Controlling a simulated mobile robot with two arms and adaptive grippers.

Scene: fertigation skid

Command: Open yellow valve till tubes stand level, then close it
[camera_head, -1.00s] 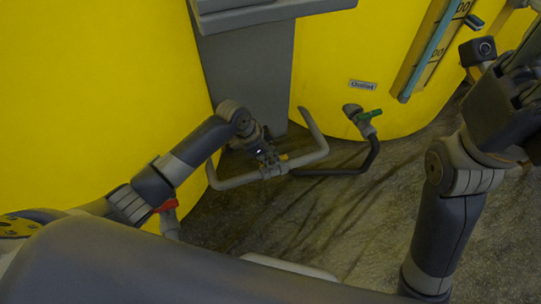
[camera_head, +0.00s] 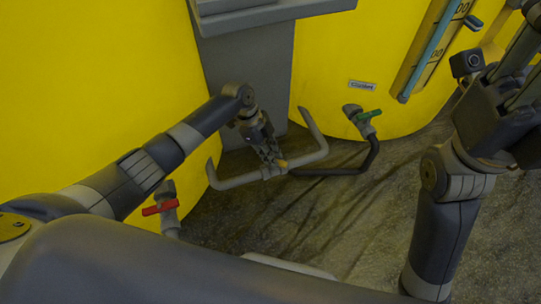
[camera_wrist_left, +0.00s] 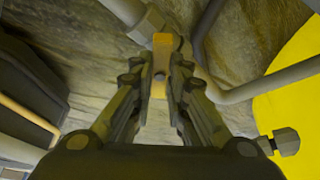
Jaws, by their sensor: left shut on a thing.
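The yellow valve's handle (camera_head: 282,163) sits on the grey pipe between the two yellow tanks, low near the floor. My left gripper (camera_head: 274,158) is at this valve, reaching down from above. In the left wrist view the orange-yellow handle (camera_wrist_left: 159,72) lies between the two fingers of the left gripper (camera_wrist_left: 160,88), which is shut on it. A teal-edged level tube (camera_head: 428,55) with a marked scale stands on the right tank; its liquid level cannot be read. No second tube shows. My right gripper (camera_head: 512,95) is at the right edge, partly cut off.
A red-handled valve (camera_head: 160,207) is at the left tank (camera_head: 90,90), close to my left forearm. A green-handled valve (camera_head: 369,114) is at the right tank (camera_head: 330,75). A grey panel (camera_head: 246,70) stands behind the pipe. Grey piping runs close around the left gripper. The floor at centre right is clear.

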